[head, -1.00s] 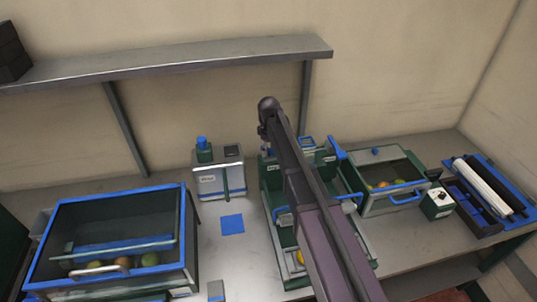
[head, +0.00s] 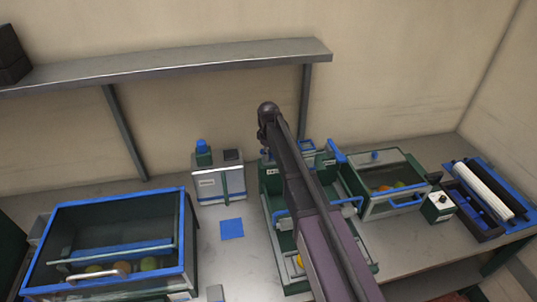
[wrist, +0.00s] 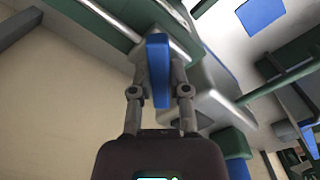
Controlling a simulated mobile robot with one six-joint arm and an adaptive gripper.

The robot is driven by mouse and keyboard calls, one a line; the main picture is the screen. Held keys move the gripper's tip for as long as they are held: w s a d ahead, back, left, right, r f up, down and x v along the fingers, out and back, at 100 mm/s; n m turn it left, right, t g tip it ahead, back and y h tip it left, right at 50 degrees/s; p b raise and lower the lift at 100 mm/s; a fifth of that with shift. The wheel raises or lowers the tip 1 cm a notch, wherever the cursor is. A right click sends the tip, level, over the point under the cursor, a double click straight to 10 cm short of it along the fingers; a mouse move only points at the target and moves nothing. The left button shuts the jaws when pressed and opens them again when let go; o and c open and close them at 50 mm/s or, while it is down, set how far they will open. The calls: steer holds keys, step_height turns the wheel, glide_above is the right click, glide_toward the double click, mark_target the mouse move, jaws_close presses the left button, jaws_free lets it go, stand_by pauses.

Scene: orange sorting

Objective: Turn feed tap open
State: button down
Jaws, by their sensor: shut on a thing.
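My gripper (wrist: 157,75) is shut on a blue handle (wrist: 158,55) in the wrist view, with one finger on each side of it. I take this handle to be the feed tap's; its mount is partly hidden by the fingers. In the head view my arm covers the gripper and most of the spot it works at, by the back of the green station (head: 271,180). A blue lever (head: 337,151) stands at that station's back right, apart from my arm. How far the tap is turned cannot be told.
A white-grey box (head: 208,187) with a blue-capped bottle (head: 202,147) stands left of the station, behind a blue square (head: 232,228). A blue-rimmed fruit bin (head: 188,240) is at left. A lidded fruit box (head: 357,180) and a roller tray (head: 520,212) are at right. A shelf (head: 200,62) hangs above.

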steer(key=shift+n, duration=0.5)
steer(key=n, duration=0.3)
steer(key=shift+n, duration=2.5)
steer(key=c, duration=0.6)
jaws_free()
